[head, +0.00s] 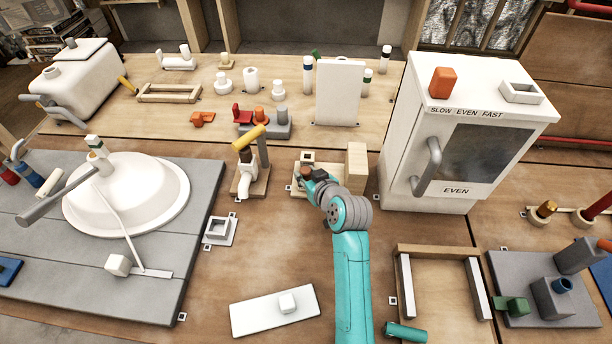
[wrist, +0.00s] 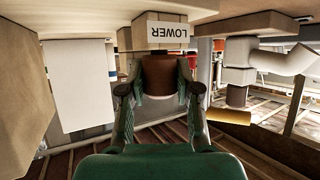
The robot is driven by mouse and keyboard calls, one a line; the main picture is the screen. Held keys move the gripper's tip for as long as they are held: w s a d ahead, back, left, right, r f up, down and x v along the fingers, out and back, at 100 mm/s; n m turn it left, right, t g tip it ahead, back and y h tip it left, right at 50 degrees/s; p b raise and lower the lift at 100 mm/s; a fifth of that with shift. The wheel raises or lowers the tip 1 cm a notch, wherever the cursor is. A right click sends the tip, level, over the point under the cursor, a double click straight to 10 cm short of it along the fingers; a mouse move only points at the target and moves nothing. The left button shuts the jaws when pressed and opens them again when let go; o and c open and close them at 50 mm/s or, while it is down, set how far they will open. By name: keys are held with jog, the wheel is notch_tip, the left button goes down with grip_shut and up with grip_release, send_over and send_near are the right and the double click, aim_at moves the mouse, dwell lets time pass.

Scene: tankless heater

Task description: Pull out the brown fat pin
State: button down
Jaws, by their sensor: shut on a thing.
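The brown fat pin (wrist: 160,74) is between the two fingertips of my gripper (wrist: 160,90) in the wrist view, and my gripper is shut on it. The pin adjoins a pale block with a white label reading "LOWER" (wrist: 168,32), upside down in this view. How deep the pin sits in the block cannot be told. In the head view my gripper (head: 306,176) is at the wooden fixture with a square-holed top (head: 307,157). The brown-orange top of the pin (head: 306,171) shows there, and my arm hides part of the fixture.
A taller wooden block (head: 356,162) stands close right of my gripper. The white oven-like box (head: 402,170) is farther right. A wooden stand with a white pipe piece and yellow handle (head: 249,137) is left. A white board (head: 340,92) stands behind.

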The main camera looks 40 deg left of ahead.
aim_at(307, 172)
jog(key=shift+r, duration=1)
dwell(0.4)
jog(key=shift+r, duration=2.8)
